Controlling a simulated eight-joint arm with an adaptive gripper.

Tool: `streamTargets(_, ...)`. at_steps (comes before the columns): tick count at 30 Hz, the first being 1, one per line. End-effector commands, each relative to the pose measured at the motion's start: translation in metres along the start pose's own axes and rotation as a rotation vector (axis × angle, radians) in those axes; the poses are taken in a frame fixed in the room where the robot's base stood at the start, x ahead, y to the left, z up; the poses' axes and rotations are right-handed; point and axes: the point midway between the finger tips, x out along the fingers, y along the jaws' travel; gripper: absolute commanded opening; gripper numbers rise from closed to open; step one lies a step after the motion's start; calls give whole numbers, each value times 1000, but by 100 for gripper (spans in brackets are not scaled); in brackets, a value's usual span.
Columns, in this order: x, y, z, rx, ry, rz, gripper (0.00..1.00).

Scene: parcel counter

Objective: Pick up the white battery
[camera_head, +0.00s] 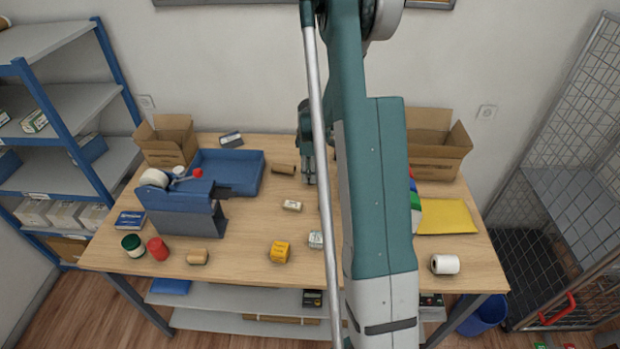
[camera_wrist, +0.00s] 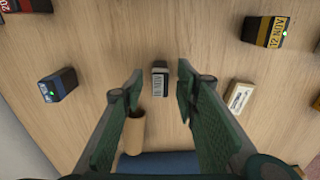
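A small white-and-dark block marked "16 NOV" (camera_wrist: 160,80), which I take to be the white battery, stands on the wooden table in the wrist view. It appears between and beyond my fingertips, with bare wood showing on both sides. My gripper (camera_wrist: 160,72) is open and empty, its two green fingers spread apart and pointing toward the table. In the head view my gripper (camera_head: 309,178) is partly hidden by my arm and hangs over the back middle of the table. I cannot make out the block there; my arm covers that area.
A cardboard roll (camera_wrist: 133,133) lies near the left finger. A white box (camera_wrist: 240,97) lies to the right, a dark-blue block (camera_wrist: 58,85) to the left, and a yellow-topped "12 NOV" block (camera_wrist: 265,32) at upper right. A blue tray (camera_head: 256,160) stands left of my gripper.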

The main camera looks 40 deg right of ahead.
Motion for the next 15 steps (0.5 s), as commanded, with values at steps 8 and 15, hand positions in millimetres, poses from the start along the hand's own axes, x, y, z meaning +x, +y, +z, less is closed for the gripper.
streamTargets(8, 21, 0, 0, 0, 0, 0, 30)
streamTargets(15, 24, 0, 0, 0, 0, 0, 30)
